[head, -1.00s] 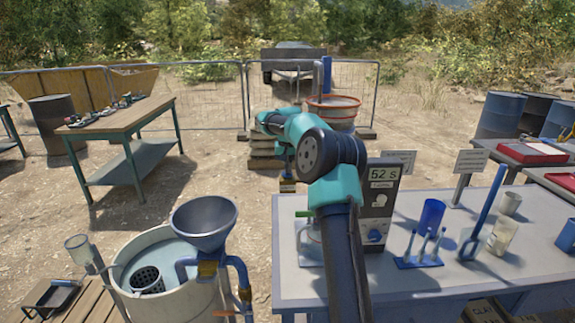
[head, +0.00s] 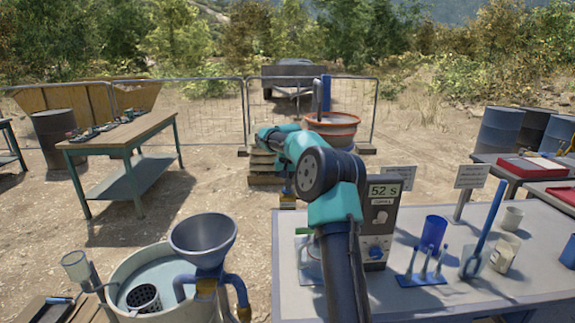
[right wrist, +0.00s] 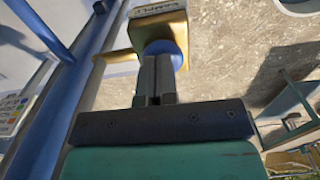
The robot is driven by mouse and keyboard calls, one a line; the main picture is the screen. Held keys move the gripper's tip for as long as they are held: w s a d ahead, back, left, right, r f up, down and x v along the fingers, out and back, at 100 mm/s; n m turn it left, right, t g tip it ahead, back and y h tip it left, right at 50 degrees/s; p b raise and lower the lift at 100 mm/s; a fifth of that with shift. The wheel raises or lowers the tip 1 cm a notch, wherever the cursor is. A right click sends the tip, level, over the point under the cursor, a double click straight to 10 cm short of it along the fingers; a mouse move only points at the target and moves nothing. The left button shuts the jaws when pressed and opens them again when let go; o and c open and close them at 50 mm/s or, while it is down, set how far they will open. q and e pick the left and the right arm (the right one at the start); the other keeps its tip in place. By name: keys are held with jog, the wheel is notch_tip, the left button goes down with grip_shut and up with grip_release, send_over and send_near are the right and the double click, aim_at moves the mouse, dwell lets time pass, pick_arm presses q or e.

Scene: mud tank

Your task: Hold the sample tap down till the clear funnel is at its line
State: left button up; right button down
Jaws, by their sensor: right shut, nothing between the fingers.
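The yellow sample tap body (right wrist: 160,18) is at the top of the right wrist view, with an upside-down SAMPLE label. A round blue part (right wrist: 166,50) sits under it. My right gripper (right wrist: 155,62) is shut and empty, its tips at or just before the blue part; I cannot tell whether they press it. My left gripper is not in view.
A grey funnel (head: 203,235) stands over a round tank (head: 120,275) at the lower left. The right bench (head: 420,300) holds a timer box (head: 381,205) reading 52 s, a blue cup (head: 433,232) and a small rack (head: 421,278).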

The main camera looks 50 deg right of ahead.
notch_tip(320, 180, up, 14)
dwell(0.6)
dwell(0.5)
